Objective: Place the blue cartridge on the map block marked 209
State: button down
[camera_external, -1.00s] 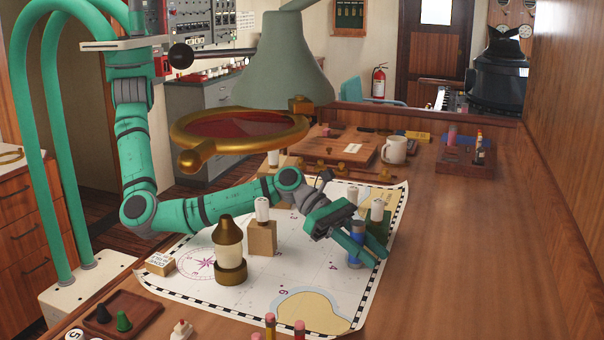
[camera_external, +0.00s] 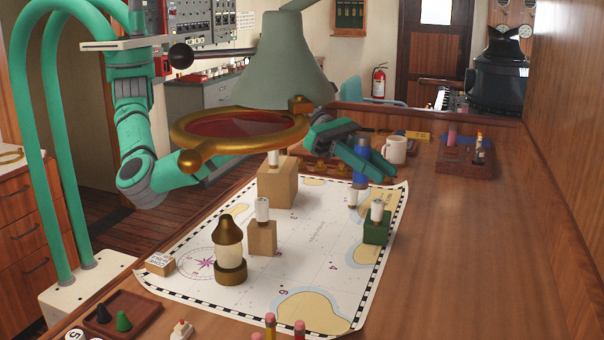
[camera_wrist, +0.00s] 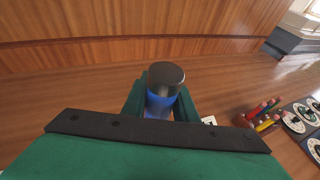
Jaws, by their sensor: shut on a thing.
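My gripper (camera_external: 368,166) is shut on the blue cartridge (camera_external: 362,158) and holds it upright above the far right part of the map. In the wrist view the dark-topped blue cartridge (camera_wrist: 160,97) stands between my fingers. On the map are a tall wooden block (camera_external: 277,190), a smaller wooden block (camera_external: 262,237) and a green block (camera_external: 375,232), each with a whitish cylinder on top. I cannot read 209 on any block.
The chart (camera_external: 320,250) lies on the wooden table. A brass lamp-shaped piece (camera_external: 230,250) stands on it. A brass-rimmed magnifier (camera_external: 240,128) hangs over the left side. A white mug (camera_external: 394,150) and a pencil holder (camera_external: 465,158) stand behind. The right side of the table is clear.

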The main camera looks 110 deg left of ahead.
notch_tip(320, 180, up, 9)
jog(key=shift+f, duration=0.2)
jog(key=m+g+h, duration=0.8)
jog(key=m, duration=0.1)
send_over(161, 264)
jog(key=d, duration=0.2)
jog(key=shift+a+f, duration=0.1)
jog(key=shift+f, duration=12.4)
jog(key=shift+f, duration=0.1)
